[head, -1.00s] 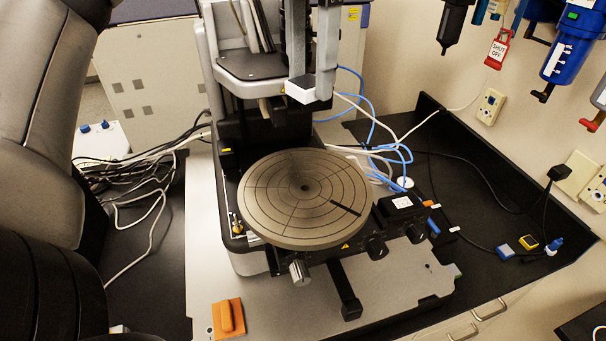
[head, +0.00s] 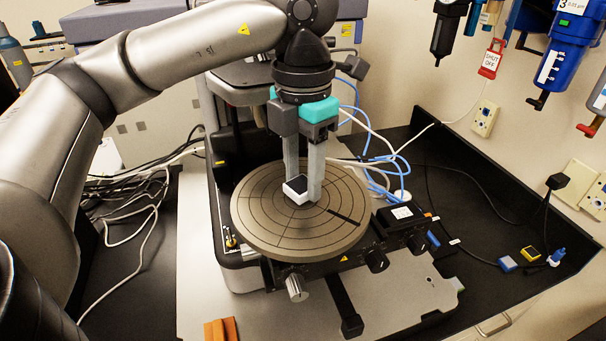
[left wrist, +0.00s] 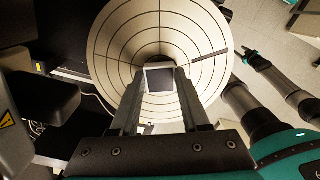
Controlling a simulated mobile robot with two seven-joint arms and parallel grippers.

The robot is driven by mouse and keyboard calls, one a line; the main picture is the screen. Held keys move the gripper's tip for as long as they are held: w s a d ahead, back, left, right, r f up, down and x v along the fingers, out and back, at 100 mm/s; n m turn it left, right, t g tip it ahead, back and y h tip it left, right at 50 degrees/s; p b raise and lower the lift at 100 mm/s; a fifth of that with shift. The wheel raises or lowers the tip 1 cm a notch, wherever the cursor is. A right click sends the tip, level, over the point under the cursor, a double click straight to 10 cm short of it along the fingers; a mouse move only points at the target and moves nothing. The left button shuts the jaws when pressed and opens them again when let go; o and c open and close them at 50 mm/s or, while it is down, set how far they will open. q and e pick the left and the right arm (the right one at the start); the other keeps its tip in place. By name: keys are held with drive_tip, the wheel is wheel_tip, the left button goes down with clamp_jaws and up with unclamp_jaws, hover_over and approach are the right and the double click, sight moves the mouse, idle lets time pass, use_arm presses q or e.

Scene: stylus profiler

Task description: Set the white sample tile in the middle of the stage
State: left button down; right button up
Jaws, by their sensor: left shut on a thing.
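The white sample tile (head: 296,188) has a dark square top and white sides. My left gripper (head: 302,194) points down over the stage, with its two grey fingers shut on the tile. The round, tan stage (head: 255,220) is marked with dark rings and spokes. The tile is over the stage's middle area and hides the centre mark. I cannot tell whether the tile touches the stage. In the left wrist view the tile (left wrist: 161,80) shows between the fingertips, against the ringed stage (left wrist: 110,50).
The profiler's column stands close behind my gripper. Knobs (head: 378,261) and a black box (head: 401,215) sit at the stage's front right. An orange block (head: 221,330) lies at the front edge. Blue and white cables run behind right. The right bench is mostly clear.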

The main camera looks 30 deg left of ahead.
use_arm(q)
drive_tip(key=shift+f, duration=0.35)
drive_tip(key=shift+f, duration=0.15)
drive_tip(key=shift+c, duration=1.9)
unclamp_jaws()
